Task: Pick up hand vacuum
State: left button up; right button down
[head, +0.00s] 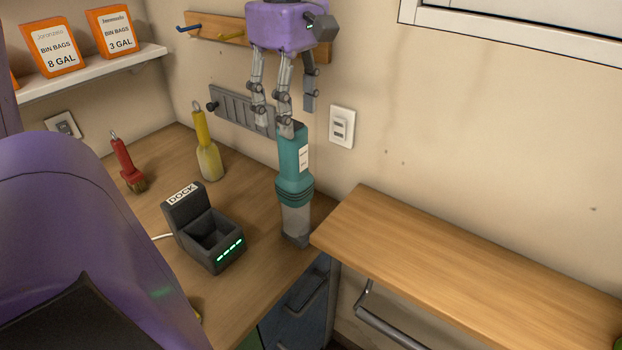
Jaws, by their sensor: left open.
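The hand vacuum (293,183), teal with a grey nozzle end at the bottom, stands upright near the right edge of the wooden counter. It has a white label on its side. My left gripper (284,112), with a purple palm and grey fingers pointing down, is open at the top of the vacuum. One finger overlaps the vacuum's dark top end in the picture; I cannot tell whether it touches. My right gripper is not in view.
A dark dock (212,240) with green lights stands left of the vacuum. A yellow-handled brush (206,150) and a red brush (126,160) stand behind. A hook rail (215,32) and grey wall rack (235,110) are close behind my gripper.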

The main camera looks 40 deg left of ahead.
aim_at(293, 149)
pick_arm(q)
jog(key=shift+w+a+f, duration=0.15)
jog(key=shift+w+f, duration=0.05)
jog(key=shift+f, duration=0.55)
jog(key=shift+s+d+f, duration=0.2)
jog(key=shift+s+f, duration=0.1)
jog(key=shift+f, duration=0.25)
notch_tip(293, 149, down, 6)
jog(key=shift+a, duration=0.1)
grip_shut()
jog(key=shift+r, duration=0.1)
